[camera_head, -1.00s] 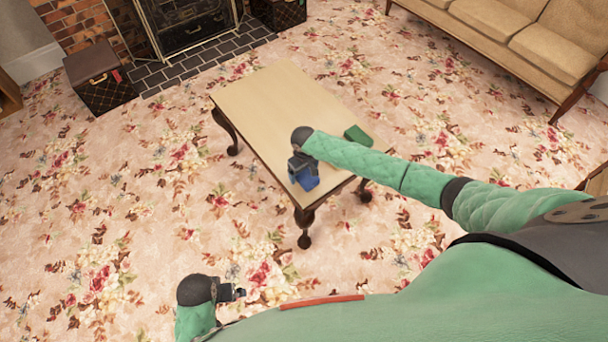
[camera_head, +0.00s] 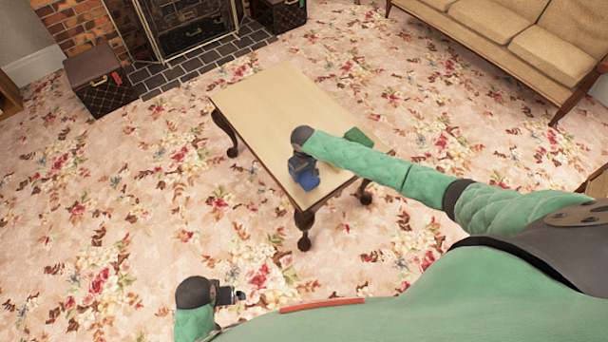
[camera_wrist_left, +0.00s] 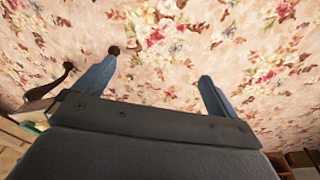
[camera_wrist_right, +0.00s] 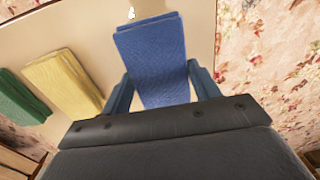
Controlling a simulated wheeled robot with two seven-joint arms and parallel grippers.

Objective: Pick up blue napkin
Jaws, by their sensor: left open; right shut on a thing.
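The blue napkin (camera_wrist_right: 152,58) is a folded cloth between the fingers of my right gripper (camera_wrist_right: 158,88), which is shut on it. In the head view the blue napkin (camera_head: 309,181) shows below my right gripper (camera_head: 302,168), over the near end of the table (camera_head: 275,100). I cannot tell whether the napkin still touches the tabletop. My left gripper (camera_wrist_left: 158,85) is open and empty above the carpet, off to the left of my body.
A green napkin (camera_head: 358,137) lies on the table's right side. A yellow napkin (camera_wrist_right: 64,82) lies beside the green one in the right wrist view. A sofa (camera_head: 510,40) stands at upper right, a trunk (camera_head: 98,80) at upper left. Open carpet surrounds the table.

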